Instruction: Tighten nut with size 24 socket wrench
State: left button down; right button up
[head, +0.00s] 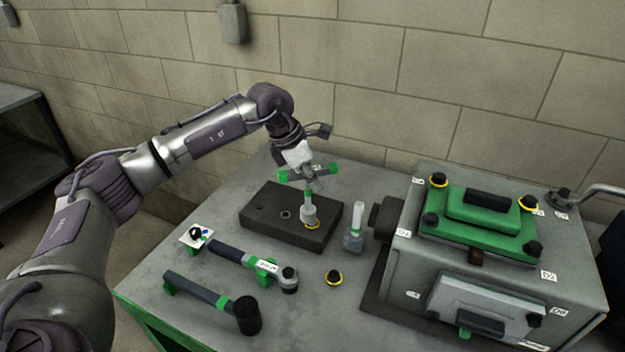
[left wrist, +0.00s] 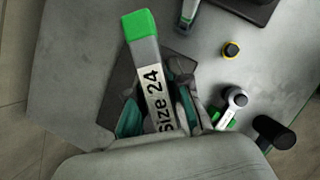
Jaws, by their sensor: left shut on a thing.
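The size 24 socket wrench (head: 309,213) is a T-shaped tool with green handle ends. Its "Size 24" label reads clearly in the left wrist view (left wrist: 155,95). My left gripper (head: 305,172) is shut on its crossbar, also seen in the left wrist view (left wrist: 160,112). The wrench stands about upright, socket down, over the dark block (head: 265,208). A yellow rim shows at the socket's foot on the block; the nut itself is mostly hidden, and I cannot tell how fully the socket covers it. My right gripper is not in view.
A loose yellow-ringed nut (head: 334,278) lies on the grey table (head: 190,318). A ratchet wrench (head: 232,254) and a mallet (head: 205,291) lie at the front. An upright tool (head: 354,230) stands right of the block. The engine housing (head: 400,270) fills the right side.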

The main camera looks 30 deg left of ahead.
pick_arm(q)
jog(key=n+y, duration=0.1)
jog(key=n, duration=0.1)
jog(key=n+t+b, duration=0.1)
jog(key=n, duration=0.2)
jog(key=shift+w+y, duration=0.15)
jog(key=shift+y, duration=0.25)
jog(key=n+y+b, duration=0.1)
jog(key=n, duration=0.2)
jog(key=shift+w+t, duration=0.1)
jog(key=shift+t, duration=0.2)
jog(key=shift+n+y, duration=0.4)
jog(key=shift+n, duration=0.5)
jog(key=shift+w+b, duration=0.2)
jog(key=shift+b, duration=0.1)
jog(key=shift+f, duration=0.1)
